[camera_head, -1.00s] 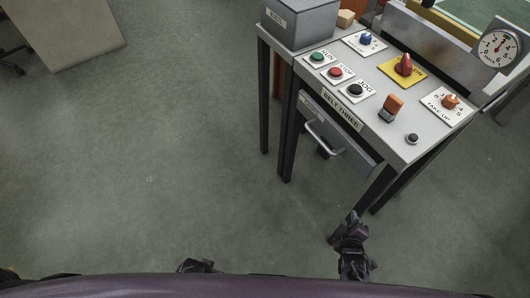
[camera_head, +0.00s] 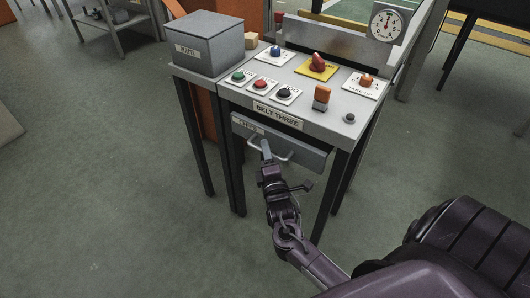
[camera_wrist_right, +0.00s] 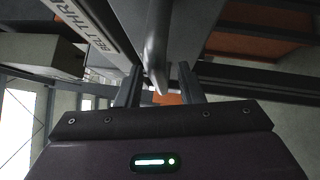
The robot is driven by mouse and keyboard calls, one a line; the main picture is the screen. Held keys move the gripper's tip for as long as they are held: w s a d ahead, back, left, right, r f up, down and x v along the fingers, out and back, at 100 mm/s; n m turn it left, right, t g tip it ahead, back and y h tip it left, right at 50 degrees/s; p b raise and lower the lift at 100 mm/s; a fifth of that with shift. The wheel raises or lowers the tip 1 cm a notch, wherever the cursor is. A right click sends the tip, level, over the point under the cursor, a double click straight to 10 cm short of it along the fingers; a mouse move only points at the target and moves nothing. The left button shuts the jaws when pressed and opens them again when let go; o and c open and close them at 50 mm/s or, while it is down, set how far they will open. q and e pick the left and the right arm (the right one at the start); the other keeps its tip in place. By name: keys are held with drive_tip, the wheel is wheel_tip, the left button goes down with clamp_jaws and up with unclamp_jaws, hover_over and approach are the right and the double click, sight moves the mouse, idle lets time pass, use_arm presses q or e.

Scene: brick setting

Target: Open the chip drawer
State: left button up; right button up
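The chip drawer (camera_head: 310,158) is a grey front with a small label, hung under the "BELT THREE" panel; its front sits close under the panel's edge. Its pale bar handle (camera_head: 283,158) sticks out from the front. My right gripper (camera_head: 266,152) is at the left part of the handle, partly covering it. In the right wrist view, the gripper's two fingers (camera_wrist_right: 160,88) stand apart, and the handle's bar (camera_wrist_right: 156,45) runs down toward the gap between them. I cannot tell whether they touch it. My left gripper is out of view.
A grey lidded box (camera_head: 207,45) stands at the left. Dark legs (camera_head: 338,190) stand below. Floor at the left is clear.

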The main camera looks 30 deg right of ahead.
drive_tip(key=shift+w+d, duration=0.1)
drive_tip(key=shift+w, duration=0.2)
clamp_jaws()
drive_tip(key=shift+s, duration=0.1)
